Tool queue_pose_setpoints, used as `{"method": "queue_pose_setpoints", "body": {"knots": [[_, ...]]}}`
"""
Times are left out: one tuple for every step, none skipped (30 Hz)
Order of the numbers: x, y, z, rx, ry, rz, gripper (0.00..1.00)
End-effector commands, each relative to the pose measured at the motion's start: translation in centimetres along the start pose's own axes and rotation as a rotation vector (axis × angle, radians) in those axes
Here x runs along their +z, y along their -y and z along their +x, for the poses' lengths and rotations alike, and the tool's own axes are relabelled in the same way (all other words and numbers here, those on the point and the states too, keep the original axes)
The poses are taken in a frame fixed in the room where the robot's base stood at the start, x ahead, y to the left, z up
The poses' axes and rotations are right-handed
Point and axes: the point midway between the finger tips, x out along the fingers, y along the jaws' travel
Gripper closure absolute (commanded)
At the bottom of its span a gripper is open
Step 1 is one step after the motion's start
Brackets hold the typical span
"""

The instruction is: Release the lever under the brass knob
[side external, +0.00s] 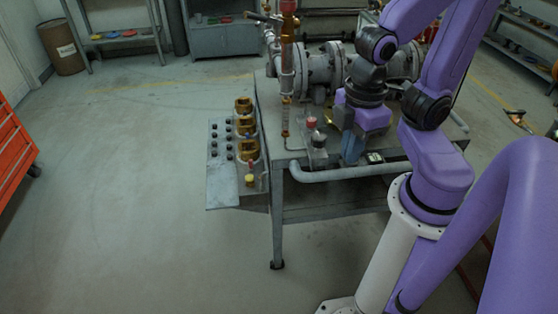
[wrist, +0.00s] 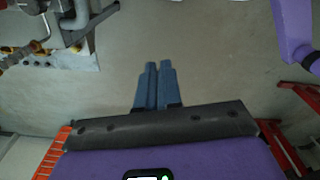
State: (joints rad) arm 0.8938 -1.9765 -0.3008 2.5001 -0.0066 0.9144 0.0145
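My gripper (side external: 351,158) points down near the front right of the grey bench, its blue fingers clear of the valve column. In the wrist view its two fingers (wrist: 157,66) lie side by side with nothing seen between them. A brass-coloured fitting with a red top (side external: 288,7) stands at the head of the upright column. A dark lever-like handle (side external: 264,17) sticks out leftward just below it. I cannot tell for sure that this is the brass knob and lever of the task, or whether the lever is latched. My gripper is apart from both, lower and to the right.
A side panel (side external: 222,185) carries black knobs and several brass-coloured parts (side external: 249,149). A red-topped knob (side external: 311,122) stands beside my gripper. A large flanged pipe (side external: 318,66) lies behind, and a grey pipe rail (side external: 345,173) runs along the bench front. The floor at left is clear.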

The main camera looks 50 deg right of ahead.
Motion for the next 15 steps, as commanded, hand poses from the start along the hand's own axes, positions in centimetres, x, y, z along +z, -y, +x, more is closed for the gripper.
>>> {"method": "queue_pose_setpoints", "body": {"knots": [[0.1, 0.3, 0.0, -0.004, -0.002, -0.017, 0.77], [0.1, 0.4, 0.0, -0.006, -0.003, -0.023, 0.67], [0.1, 0.5, 0.0, -0.008, -0.003, -0.028, 0.67], [0.1, 0.5, 0.0, -0.008, -0.003, -0.029, 0.67], [0.1, 0.4, -0.1, -0.008, -0.003, -0.027, 0.67], [0.0, 0.3, -0.1, -0.008, -0.003, -0.018, 0.67], [-0.1, 0.0, -0.2, -0.007, -0.003, -0.007, 0.67], [-0.3, -0.3, -0.3, -0.007, -0.002, 0.006, 0.67], [-0.6, -0.8, -0.4, -0.006, -0.002, 0.031, 0.67], [-0.8, -1.3, -0.6, -0.005, -0.001, 0.054, 0.67], [-1.0, -1.9, -0.8, -0.004, -0.002, 0.079, 0.67], [-1.3, -2.8, -1.0, -0.003, -0.001, 0.119, 0.67], [-1.5, -3.6, -1.2, -0.001, 0.0, 0.151, 0.67], [-1.7, -4.4, -1.4, 0.0, 0.001, 0.182, 0.67], [-1.9, -5.6, -1.8, 0.001, 0.001, 0.227, 0.67]]}}
